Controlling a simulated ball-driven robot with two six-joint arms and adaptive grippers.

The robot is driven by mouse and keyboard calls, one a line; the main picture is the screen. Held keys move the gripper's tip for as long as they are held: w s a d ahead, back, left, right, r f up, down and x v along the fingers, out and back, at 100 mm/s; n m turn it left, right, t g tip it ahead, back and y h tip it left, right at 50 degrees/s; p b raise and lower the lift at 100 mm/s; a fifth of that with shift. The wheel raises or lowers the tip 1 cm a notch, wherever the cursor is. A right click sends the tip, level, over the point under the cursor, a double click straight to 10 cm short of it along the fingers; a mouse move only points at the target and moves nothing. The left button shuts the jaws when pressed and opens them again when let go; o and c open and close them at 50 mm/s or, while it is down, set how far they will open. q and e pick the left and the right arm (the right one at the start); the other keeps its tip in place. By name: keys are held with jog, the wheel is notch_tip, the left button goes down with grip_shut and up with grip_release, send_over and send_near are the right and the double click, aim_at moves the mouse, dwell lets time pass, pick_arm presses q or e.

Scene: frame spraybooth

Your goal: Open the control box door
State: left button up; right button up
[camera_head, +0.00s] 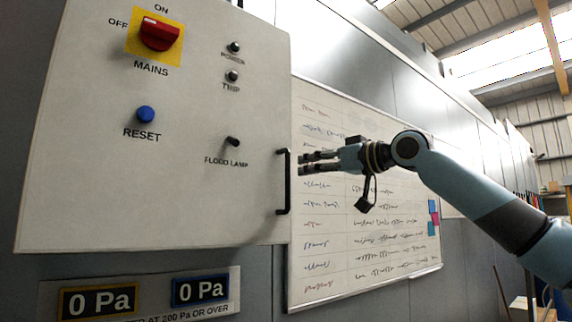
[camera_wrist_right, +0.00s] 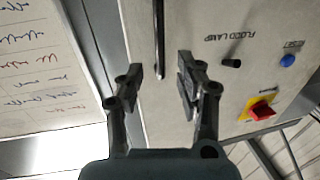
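The control box door (camera_head: 200,195) is a pale grey panel that fills the left of the head view; no open gap shows along its edge. Its handle (camera_head: 287,182) is a dark upright bar near the right edge. My right gripper (camera_head: 303,163) is just right of the handle, fingers pointing at it. In the wrist view the fingers of the right gripper (camera_wrist_right: 160,75) are apart and empty. The handle (camera_wrist_right: 159,40) lies in line with the gap between them; whether it is between the tips, I cannot tell. My left gripper is out of view.
The door carries a red mains switch (camera_head: 160,34), a blue reset button (camera_head: 145,115) and a flood lamp switch (camera_head: 233,141). A whiteboard (camera_head: 335,270) hangs on the wall behind my right gripper. Two pressure displays (camera_head: 98,302) sit below the door.

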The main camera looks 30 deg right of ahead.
jog(key=p+x, duration=0.3)
jog(key=x, duration=0.4)
jog(key=shift+w+a+p, duration=0.1)
jog(key=shift+w+p, duration=0.25)
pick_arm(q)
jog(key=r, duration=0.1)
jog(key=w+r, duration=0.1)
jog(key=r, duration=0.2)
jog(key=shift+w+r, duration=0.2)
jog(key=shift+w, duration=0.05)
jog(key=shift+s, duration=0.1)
pick_arm(e)
grip_shut()
